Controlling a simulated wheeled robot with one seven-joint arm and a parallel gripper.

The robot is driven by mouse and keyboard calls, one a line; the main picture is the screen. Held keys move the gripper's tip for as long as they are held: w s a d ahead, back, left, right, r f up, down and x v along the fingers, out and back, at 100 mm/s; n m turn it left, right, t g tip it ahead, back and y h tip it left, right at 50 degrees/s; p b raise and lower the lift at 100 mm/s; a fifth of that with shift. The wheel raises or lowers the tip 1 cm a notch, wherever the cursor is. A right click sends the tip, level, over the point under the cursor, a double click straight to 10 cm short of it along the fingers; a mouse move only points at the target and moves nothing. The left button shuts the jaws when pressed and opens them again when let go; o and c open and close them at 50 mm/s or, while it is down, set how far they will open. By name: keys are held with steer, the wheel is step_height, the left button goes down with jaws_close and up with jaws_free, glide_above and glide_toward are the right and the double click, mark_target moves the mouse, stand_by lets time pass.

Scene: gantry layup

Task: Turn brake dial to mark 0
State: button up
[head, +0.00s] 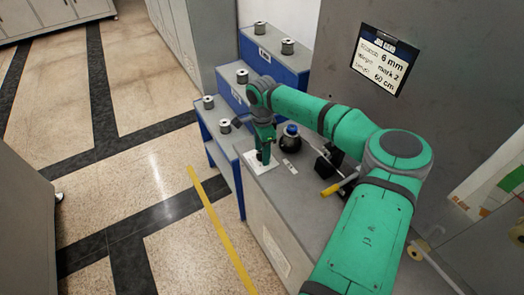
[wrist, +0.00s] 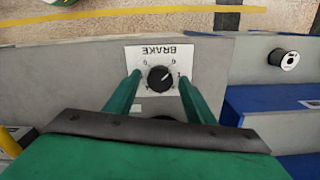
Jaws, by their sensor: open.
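The brake dial (wrist: 160,78) is a round black knob on a white plate (wrist: 160,54) lettered BRAKE, upside down in the wrist view. A white pointer line on the knob points to the upper right there. Small marks ring the knob, too small to read surely. My gripper (wrist: 159,75) is open, with one green finger on each side of the knob and gaps visible between. In the head view my gripper (head: 264,155) points down over the white plate (head: 252,166) at the bench corner and hides the knob.
A black device with a blue top (head: 291,131) stands close right of my gripper. A yellow-handled lever (head: 331,190) is farther along the bench. Blue shelves (head: 259,62) with several spools stand behind. A wall sign (head: 384,61) reads 6 mm, mark 2, 60 cm.

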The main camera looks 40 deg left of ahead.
step_height(320, 180, up, 11)
stand_by(0.5)
steer(key=shift+f, duration=0.15)
stand_by(0.4)
